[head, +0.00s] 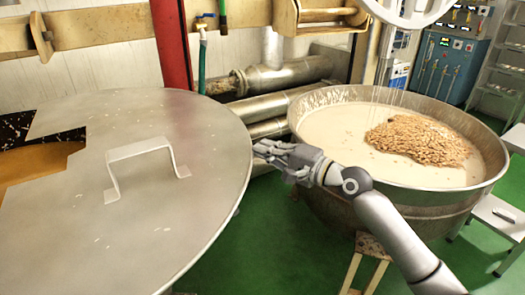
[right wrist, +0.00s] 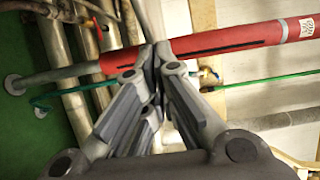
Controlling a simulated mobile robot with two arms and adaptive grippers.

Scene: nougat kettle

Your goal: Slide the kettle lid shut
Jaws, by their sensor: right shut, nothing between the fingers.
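The kettle lid (head: 205,125) is a large round grey metal sheet filling the left of the head view. A raised bar handle (head: 138,149) stands on it. At its left, a stepped gap shows a brown-orange surface (head: 32,165) and a dark speckled patch. The kettle under the lid is mostly hidden. My right gripper (head: 259,149) is shut and empty, with its fingertips beside the lid's right rim; I cannot tell whether they touch it. In the right wrist view its shut fingers (right wrist: 155,52) show, but no lid. My left gripper is not in view.
An open kettle (head: 480,187) with pale liquid and a heap of nuts (head: 420,142) stands at right. A red post (head: 171,45) rises behind the lid; it crosses the right wrist view (right wrist: 225,42). Metal pipes (head: 280,75) run behind. Green floor (head: 275,235) lies between the kettles.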

